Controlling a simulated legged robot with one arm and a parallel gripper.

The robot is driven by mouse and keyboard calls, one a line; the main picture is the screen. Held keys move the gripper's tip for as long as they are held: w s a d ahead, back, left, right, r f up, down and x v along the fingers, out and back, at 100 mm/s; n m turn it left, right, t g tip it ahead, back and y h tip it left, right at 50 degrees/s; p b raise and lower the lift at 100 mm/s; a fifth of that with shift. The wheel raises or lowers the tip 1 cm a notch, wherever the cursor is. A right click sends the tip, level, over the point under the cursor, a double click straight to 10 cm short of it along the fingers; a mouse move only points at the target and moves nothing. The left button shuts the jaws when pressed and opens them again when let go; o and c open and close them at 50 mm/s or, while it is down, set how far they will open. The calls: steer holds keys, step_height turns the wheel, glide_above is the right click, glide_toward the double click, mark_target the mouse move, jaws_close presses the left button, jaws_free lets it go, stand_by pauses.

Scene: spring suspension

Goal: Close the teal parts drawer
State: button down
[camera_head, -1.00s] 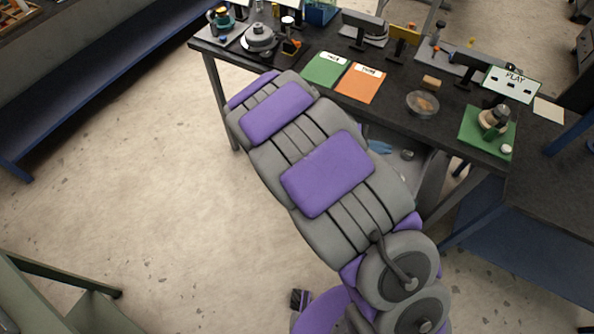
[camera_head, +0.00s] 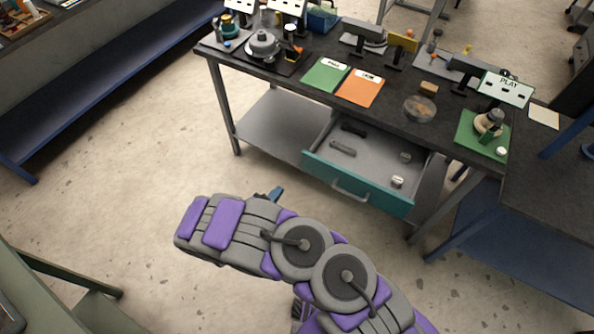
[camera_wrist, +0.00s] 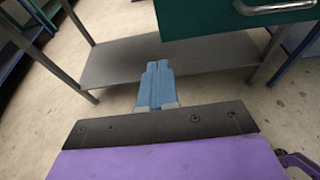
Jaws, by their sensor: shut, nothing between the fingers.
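The teal parts drawer (camera_head: 358,182) hangs under the workbench and is pulled well out, with a metal handle (camera_head: 350,190) on its front. Inside it lie two dark parts at the left and two small light parts at the right. In the wrist view the drawer front (camera_wrist: 225,18) and its handle (camera_wrist: 272,6) show at the top right. My gripper (camera_wrist: 158,68) has blue fingers, shut with nothing between them. In the head view its blue tip (camera_head: 276,193) shows just beyond my arm, in front of and left of the drawer, apart from it.
The dark workbench top (camera_head: 330,58) holds a green card, an orange card, a glass bowl and several devices. A grey lower shelf (camera_head: 268,130) lies under the bench. A blue-framed bench (camera_head: 100,95) stands at the left. The floor (camera_head: 170,150) before the drawer is clear.

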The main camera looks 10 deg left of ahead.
steer(key=r+b+x, duration=0.1)
steer(key=b+x, duration=0.2)
steer(key=x, duration=1)
steer(key=shift+w+d, duration=0.15)
steer(key=shift+w, duration=0.4)
